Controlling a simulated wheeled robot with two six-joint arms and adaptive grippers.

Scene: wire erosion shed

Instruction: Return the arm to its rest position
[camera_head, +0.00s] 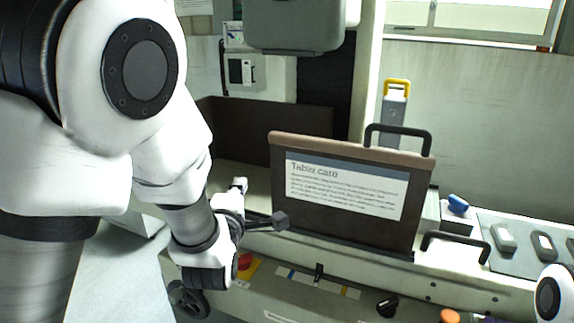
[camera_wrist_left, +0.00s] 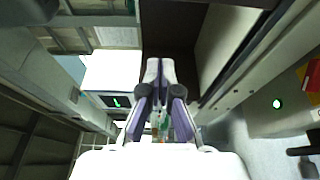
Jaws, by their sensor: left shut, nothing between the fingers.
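My left arm (camera_head: 150,110), white and grey, comes in from the left and bends down in front of the machine. My left gripper (camera_head: 279,220) is at its end, dark-tipped, shut and empty. It is in front of the lower left corner of the "Table care" panel (camera_head: 345,186); I cannot tell whether they touch. In the left wrist view the gripper (camera_wrist_left: 161,92) shows purple inner parts, with nothing held. My right gripper is not in view.
The brown panel stands upright with a black handle (camera_head: 398,130) on top. A red button (camera_head: 244,261) on yellow and a handwheel (camera_head: 188,298) are below my wrist. Grey pieces (camera_head: 503,237) and a blue item (camera_head: 458,203) lie at the right.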

